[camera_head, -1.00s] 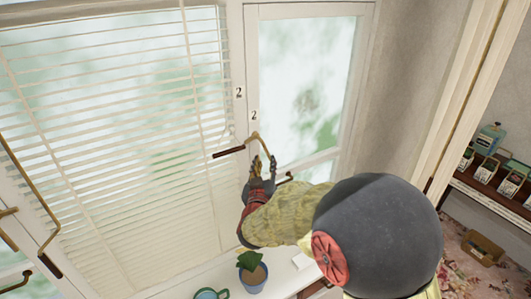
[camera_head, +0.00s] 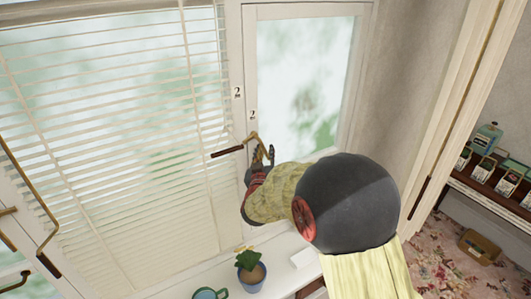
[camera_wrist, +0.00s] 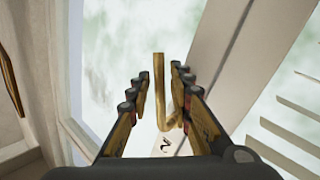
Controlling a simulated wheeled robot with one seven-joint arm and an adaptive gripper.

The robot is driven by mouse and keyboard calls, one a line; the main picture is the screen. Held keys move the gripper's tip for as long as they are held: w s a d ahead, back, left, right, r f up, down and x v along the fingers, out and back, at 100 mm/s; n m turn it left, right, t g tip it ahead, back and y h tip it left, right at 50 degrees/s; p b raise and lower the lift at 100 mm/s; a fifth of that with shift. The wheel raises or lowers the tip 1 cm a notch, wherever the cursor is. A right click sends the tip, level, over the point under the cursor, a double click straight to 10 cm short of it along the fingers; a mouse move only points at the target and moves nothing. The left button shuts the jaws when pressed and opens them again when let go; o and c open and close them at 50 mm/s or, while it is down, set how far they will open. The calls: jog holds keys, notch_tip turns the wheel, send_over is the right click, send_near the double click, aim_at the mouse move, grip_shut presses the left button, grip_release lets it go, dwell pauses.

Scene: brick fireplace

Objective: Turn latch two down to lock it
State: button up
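Latch two is a brass latch (camera_head: 252,137) on the frame of the right window, below the label "2" (camera_head: 252,114). A dark handle (camera_head: 227,151) reaches left from it, nearly level. My gripper (camera_head: 264,154) is at the latch, with its fingers over the brass part. In the wrist view the gripper (camera_wrist: 160,88) is open, and a brass bar (camera_wrist: 159,85) stands between its fingers with a gap on each side. The bar bends at its lower end near an upside-down "2".
A potted plant (camera_head: 250,273) and a teal mug (camera_head: 208,293) stand on the white sill below. Blinds (camera_head: 110,150) cover the left window. Other brass latches (camera_head: 45,262) are at the far left. A shelf with boxes (camera_head: 485,172) is at the right.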

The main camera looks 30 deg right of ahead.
grip_shut()
dwell(0.6)
